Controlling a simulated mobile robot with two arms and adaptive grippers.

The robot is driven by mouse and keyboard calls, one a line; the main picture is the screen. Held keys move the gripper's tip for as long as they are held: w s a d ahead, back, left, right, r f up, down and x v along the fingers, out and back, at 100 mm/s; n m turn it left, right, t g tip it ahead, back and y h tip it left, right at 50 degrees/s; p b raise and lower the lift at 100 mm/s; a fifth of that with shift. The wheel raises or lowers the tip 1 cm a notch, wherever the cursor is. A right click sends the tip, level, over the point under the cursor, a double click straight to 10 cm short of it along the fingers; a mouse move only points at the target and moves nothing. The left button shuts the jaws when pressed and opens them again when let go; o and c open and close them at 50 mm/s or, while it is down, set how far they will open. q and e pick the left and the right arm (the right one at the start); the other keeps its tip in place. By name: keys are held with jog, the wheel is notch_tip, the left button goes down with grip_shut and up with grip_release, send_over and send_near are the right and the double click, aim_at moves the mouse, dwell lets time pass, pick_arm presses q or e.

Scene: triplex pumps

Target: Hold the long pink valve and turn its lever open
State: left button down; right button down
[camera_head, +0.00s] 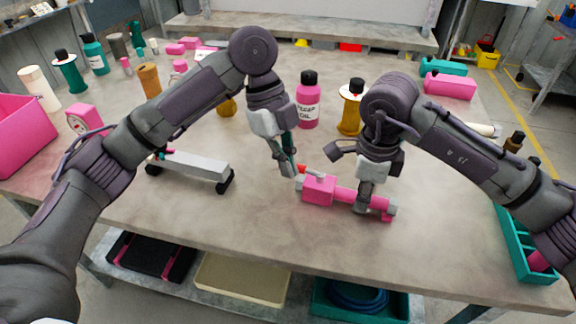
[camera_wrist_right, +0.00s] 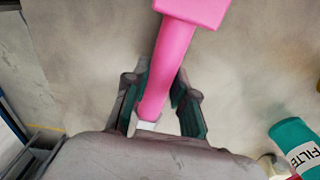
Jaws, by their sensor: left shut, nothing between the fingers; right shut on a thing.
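The long pink valve (camera_head: 346,194) lies crosswise near the middle front of the table, its thick block at the left end. I cannot tell whether it touches the table. My right gripper (camera_head: 362,207) is shut on the valve's tube, right of the block. In the right wrist view, the pink tube (camera_wrist_right: 171,62) runs between the fingers (camera_wrist_right: 160,101).
A pink bottle (camera_head: 308,105) and a yellow spool (camera_head: 351,112) stand behind the arms. A grey bar on black feet (camera_head: 197,166) lies to the left. A teal tray (camera_head: 514,249) sits at the right edge. The table front is clear.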

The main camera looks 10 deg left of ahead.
pick_arm(q)
jog(key=shift+w+a, duration=0.15)
jog(key=shift+w, duration=0.15)
pick_arm(e)
jog(key=shift+s, duration=0.1)
dwell(0.3)
pick_arm(q)
jog(key=w+r, duration=0.3)
jog(key=r, duration=0.6)
jog(key=shift+w+d+r, duration=0.15)
jog(key=shift+d+r, duration=0.05)
jog(key=shift+d, duration=0.05)
pick_arm(e)
jog(key=c, duration=0.9)
grip_release()
jog(key=shift+o, duration=0.2)
jog(key=shift+r, duration=0.1)
